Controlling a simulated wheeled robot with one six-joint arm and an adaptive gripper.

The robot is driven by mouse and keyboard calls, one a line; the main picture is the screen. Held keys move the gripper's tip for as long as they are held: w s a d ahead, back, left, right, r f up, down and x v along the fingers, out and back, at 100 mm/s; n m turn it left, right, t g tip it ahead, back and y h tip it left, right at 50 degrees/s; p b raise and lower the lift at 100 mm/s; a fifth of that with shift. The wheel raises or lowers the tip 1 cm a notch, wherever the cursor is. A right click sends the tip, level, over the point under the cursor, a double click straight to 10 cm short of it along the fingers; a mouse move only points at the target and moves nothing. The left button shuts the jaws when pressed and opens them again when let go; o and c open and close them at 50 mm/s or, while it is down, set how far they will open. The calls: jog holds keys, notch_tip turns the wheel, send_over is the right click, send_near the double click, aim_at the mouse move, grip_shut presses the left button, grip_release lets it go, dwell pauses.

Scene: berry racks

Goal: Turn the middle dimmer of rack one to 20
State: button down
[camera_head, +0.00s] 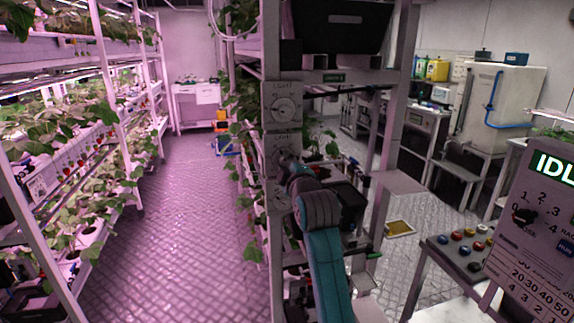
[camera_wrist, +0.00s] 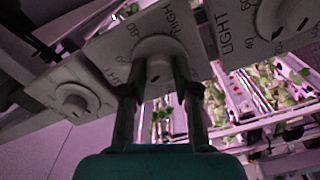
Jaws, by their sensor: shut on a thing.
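In the wrist view, three white dimmer plates with round knobs sit in a row on the rack post. My gripper (camera_wrist: 157,78) has its two fingers on either side of the middle dimmer's knob (camera_wrist: 158,50) and is shut on it. Another dimmer (camera_wrist: 75,101) is at the left and a third (camera_wrist: 287,14) is cut off at the upper right. In the head view, the upper dimmer (camera_head: 283,108) shows clearly. The middle knob's setting is not readable.
Planted racks (camera_head: 85,140) line the left side, with a clear aisle (camera_head: 185,215) between them and this rack. A potted plant (camera_head: 318,145) stands on a shelf just right of the dimmers. A control panel (camera_head: 540,220) reading "IDL" is at the right.

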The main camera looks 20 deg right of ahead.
jog(key=n, duration=1.1)
jog(key=shift+f+n, duration=0.1)
jog(key=shift+n, duration=0.3)
dwell(0.3)
jog(key=c, duration=0.8)
grip_release()
jog(key=shift+c, duration=0.2)
jog(key=shift+s, duration=0.1)
jog(key=s, duration=1.2)
jog(key=shift+w, duration=0.1)
